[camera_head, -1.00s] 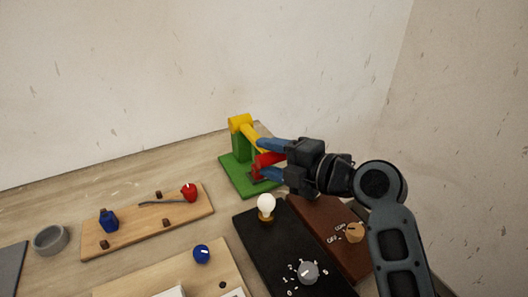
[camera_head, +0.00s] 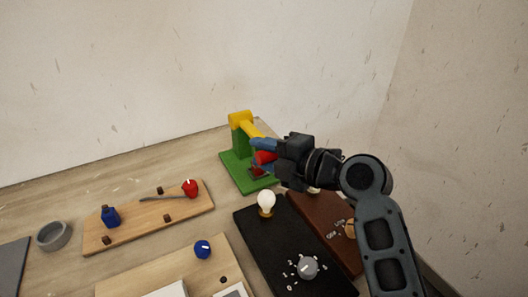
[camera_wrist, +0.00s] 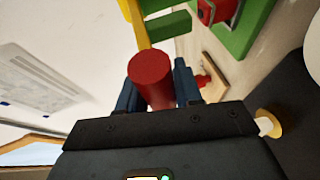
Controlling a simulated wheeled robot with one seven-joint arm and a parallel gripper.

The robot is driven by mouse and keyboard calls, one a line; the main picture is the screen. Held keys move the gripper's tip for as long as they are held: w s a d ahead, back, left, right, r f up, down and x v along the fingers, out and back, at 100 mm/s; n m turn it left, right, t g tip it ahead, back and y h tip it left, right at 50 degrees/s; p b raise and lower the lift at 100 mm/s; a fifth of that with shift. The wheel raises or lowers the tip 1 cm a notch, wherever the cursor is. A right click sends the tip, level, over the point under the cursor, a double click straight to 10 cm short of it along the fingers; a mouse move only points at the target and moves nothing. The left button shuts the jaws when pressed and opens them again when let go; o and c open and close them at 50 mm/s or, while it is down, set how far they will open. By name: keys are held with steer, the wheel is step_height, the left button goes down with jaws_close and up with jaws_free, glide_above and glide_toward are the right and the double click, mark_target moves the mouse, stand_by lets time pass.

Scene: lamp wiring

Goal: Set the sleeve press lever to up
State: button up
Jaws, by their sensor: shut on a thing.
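The sleeve press stands at the back of the table, with a green base (camera_head: 236,172), a green post and a yellow lever arm (camera_head: 242,120). The yellow arm slopes down to the right from the post's top and ends in a red handle (camera_head: 264,157). My gripper (camera_head: 266,151) is shut on the red handle from the right. In the wrist view the round red handle (camera_wrist: 151,78) sits between the two blue fingers of my gripper (camera_wrist: 156,88). The yellow arm (camera_wrist: 137,25) runs away beyond it. My gripper hides part of the press in the head view.
A black board (camera_head: 256,243) with a bulb (camera_head: 266,202) and grey knob (camera_head: 307,267) lies in front of the press. A brown board (camera_head: 313,224) is beside it, under my arm. A wooden board (camera_head: 140,222) with red and blue parts is at left.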

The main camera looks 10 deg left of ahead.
mark_target(262, 136)
jaws_close()
steer(key=r, duration=0.1)
steer(key=r+g+h+p, duration=0.1)
steer(key=r+p, duration=0.1)
steer(key=shift+w+a+r+m+g+h, duration=0.2)
steer(key=shift+w+r+m+g+h, duration=0.05)
steer(key=shift+r+m+g+h, duration=0.15)
steer(key=shift+w+a+r+b, duration=0.15)
steer(key=shift+w+r+b, duration=0.1)
steer(key=shift+r+b, duration=0.35)
steer(key=shift+w+a+r+b, duration=0.15)
steer(key=shift+w+r+b, duration=0.1)
steer(key=shift+r, duration=0.55)
steer(key=o, duration=0.9)
jaws_free()
